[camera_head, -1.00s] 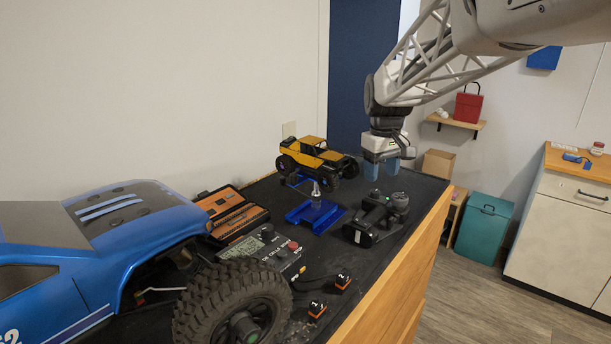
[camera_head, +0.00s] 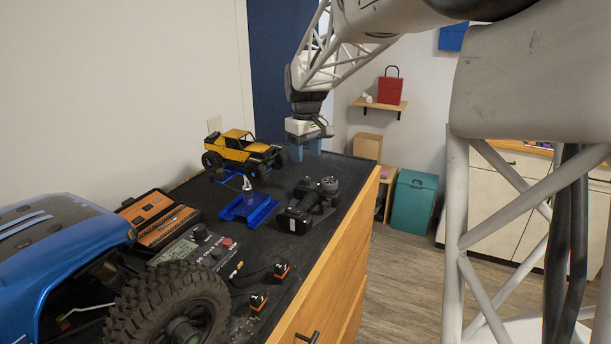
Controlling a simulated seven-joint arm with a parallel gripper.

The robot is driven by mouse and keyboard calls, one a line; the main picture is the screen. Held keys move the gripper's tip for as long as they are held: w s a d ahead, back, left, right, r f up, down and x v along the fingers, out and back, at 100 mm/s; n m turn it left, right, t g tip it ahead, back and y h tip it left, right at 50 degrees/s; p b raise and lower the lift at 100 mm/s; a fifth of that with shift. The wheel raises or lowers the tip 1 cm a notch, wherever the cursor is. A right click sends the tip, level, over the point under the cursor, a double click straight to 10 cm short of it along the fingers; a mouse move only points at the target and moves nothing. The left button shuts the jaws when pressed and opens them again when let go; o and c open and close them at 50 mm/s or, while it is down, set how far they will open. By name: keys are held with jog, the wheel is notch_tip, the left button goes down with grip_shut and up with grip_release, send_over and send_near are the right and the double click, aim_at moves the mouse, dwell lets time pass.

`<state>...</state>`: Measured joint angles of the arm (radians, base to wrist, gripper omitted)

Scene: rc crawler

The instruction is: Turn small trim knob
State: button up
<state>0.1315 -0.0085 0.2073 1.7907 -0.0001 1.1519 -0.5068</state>
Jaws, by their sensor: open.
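A black handheld radio transmitter (camera_head: 296,221) lies on the dark bench top, with round dark wheels or knobs (camera_head: 329,185) at its far end. A grey control box (camera_head: 188,250) with a display, dark knobs and a red button (camera_head: 227,242) sits nearer, beside the blue truck. I cannot make out which part is the small trim knob. My gripper (camera_head: 305,150) points down with its two blue fingers apart and empty. It appears beyond and above the transmitter, touching nothing that I can see.
A large blue truck (camera_head: 55,245) fills the near left. An orange case (camera_head: 158,218) and small orange-black parts (camera_head: 280,271) lie on the bench. Its edge drops off at right.

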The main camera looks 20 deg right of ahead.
aim_at(306, 178)
jog(key=shift+f, duration=3.6)
jog(key=shift+c, duration=0.2)
jog(key=c, duration=0.9)
jog(key=shift+m, duration=2.4)
jog(key=o, duration=0.9)
